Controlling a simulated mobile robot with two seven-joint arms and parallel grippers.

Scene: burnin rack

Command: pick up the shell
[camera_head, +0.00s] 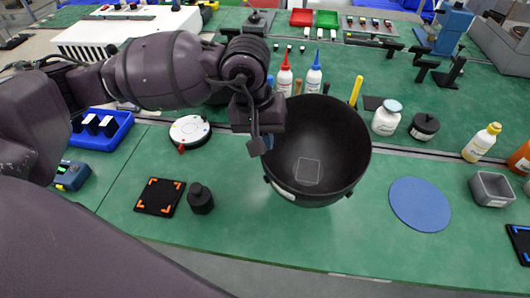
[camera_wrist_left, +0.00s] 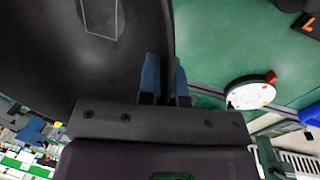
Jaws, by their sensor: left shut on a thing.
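The shell appears to be the large black bowl (camera_head: 335,145) in the middle of the head view. It has a white label low on its front and a pale square outline on its inner floor. My left gripper (camera_head: 264,143) is at the bowl's left rim. In the left wrist view the two blue fingers of the gripper (camera_wrist_left: 165,85) straddle the bowl wall (camera_wrist_left: 100,60) and are shut on it. The bowl looks roughly upright; I cannot tell whether it touches the table. My right gripper is not in view.
Bottles with red (camera_head: 285,78) and blue (camera_head: 313,78) tips stand close behind the bowl. A white jar (camera_head: 386,118) stands to its right. A black weight (camera_head: 200,198) and a black square pad (camera_head: 160,197) lie left. A flat blue disc (camera_head: 419,204) lies right.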

